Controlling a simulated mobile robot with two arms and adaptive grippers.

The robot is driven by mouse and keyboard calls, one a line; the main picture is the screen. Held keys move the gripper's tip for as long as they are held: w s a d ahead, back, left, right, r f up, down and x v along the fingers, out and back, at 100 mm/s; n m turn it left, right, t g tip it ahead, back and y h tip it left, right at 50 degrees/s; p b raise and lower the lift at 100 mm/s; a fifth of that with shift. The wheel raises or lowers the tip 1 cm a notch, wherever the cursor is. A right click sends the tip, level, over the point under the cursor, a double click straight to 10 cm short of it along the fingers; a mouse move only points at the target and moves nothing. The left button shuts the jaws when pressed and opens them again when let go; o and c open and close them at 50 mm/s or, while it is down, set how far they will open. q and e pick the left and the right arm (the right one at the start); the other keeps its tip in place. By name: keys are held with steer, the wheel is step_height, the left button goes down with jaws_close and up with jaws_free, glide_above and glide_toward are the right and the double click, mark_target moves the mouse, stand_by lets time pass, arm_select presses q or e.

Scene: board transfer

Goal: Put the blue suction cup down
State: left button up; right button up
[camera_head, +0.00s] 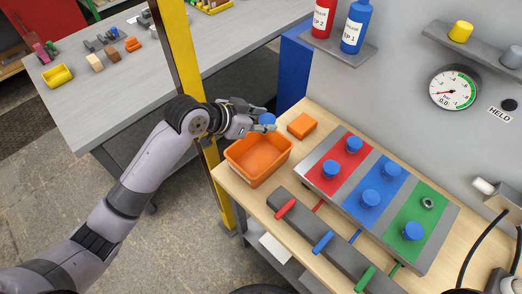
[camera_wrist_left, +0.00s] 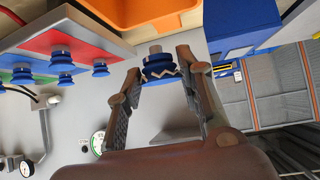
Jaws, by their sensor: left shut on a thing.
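My left gripper (camera_head: 266,127) is shut on a blue suction cup (camera_head: 267,118), which it holds in the air near the far edge of the orange bin (camera_head: 255,178). The wrist view shows the cup (camera_wrist_left: 160,67) between the two fingertips (camera_wrist_left: 161,72), its pale fitting at the top. The bin looks empty. Other blue suction cups stand on the board's red strip (camera_head: 343,158), blue strip (camera_head: 381,183) and green strip (camera_head: 405,214). The green strip's far position shows a bare metal fitting (camera_head: 428,203). My right gripper is not in view.
An orange block (camera_head: 302,125) lies on the wooden bench behind the bin. A grey bar with red, blue and green levers (camera_head: 322,242) lies in front of the board. A yellow post (camera_head: 183,60) stands left of the bench. A gauge (camera_head: 455,87) is on the wall.

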arm_select(q)
step_height(320, 180, down, 8)
steer(key=shift+r+p, duration=0.1)
steer(key=shift+p, duration=0.35)
step_height(320, 180, down, 5)
steer(key=shift+r, duration=0.1)
steer(key=shift+f, duration=0.25)
steer(key=shift+f, duration=0.2)
steer(key=o, duration=0.8)
steer(key=shift+o, duration=0.8)
